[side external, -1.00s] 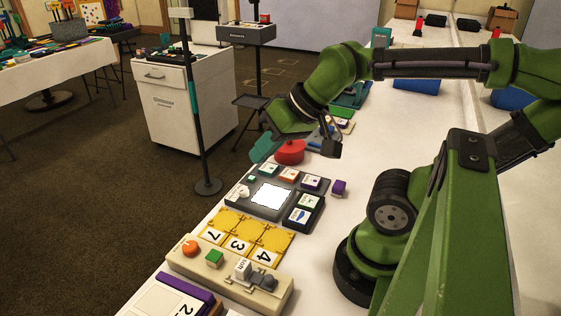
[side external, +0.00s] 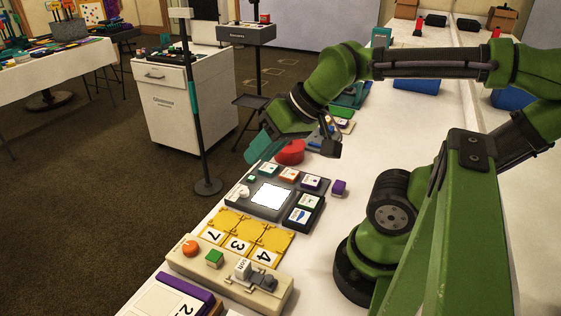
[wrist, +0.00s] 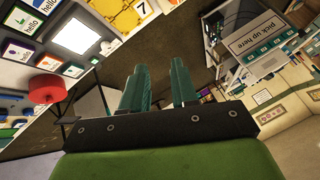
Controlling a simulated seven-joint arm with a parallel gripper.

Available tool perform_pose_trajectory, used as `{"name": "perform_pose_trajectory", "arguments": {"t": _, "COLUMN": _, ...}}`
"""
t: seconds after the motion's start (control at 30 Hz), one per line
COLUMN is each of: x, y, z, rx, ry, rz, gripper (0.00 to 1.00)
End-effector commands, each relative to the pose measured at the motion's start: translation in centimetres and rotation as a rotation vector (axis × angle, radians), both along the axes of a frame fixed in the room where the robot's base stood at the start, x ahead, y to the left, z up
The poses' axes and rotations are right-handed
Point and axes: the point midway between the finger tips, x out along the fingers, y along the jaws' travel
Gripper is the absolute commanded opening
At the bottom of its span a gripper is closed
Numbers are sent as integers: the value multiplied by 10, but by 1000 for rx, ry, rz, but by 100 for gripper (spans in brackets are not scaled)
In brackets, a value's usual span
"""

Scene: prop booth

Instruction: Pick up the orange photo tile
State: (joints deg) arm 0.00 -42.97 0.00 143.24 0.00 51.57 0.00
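The orange photo tile (side external: 289,174) lies flat at the far edge of a grey board, between a teal tile (side external: 269,170) and a purple tile (side external: 312,183). In the wrist view, what looks like the orange tile (wrist: 74,70) is small, below the bright panel. My gripper (side external: 258,150) is in the air beyond the board, near the red round object, with its teal fingers pointing down and left. In the wrist view my gripper (wrist: 160,85) shows two fingers apart with nothing between them. It does not touch the tile.
A bright panel (side external: 269,196) sits in the board's middle. A red round object (side external: 290,152) stands just behind the board, partly hidden by my gripper. Yellow number tiles (side external: 240,244) lie in front. A dark pole (side external: 200,130) stands off the table's left edge.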

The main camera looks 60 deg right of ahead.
Motion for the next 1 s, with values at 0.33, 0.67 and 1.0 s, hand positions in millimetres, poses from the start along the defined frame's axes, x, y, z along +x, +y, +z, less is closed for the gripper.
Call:
{"name": "perform_pose_trajectory", "arguments": {"t": 0.33, "x": 0, "y": 0, "z": 0, "rx": 0, "ry": 0, "rz": 0, "gripper": 60}}
{"name": "perform_pose_trajectory", "arguments": {"t": 0.67, "x": 18, "y": -32, "z": -17, "rx": 5, "ry": 104, "rz": -118, "gripper": 60}}
{"name": "perform_pose_trajectory", "arguments": {"t": 1.0, "x": 62, "y": -180, "z": -57, "rx": -130, "ry": 437, "rz": -115, "gripper": 60}}
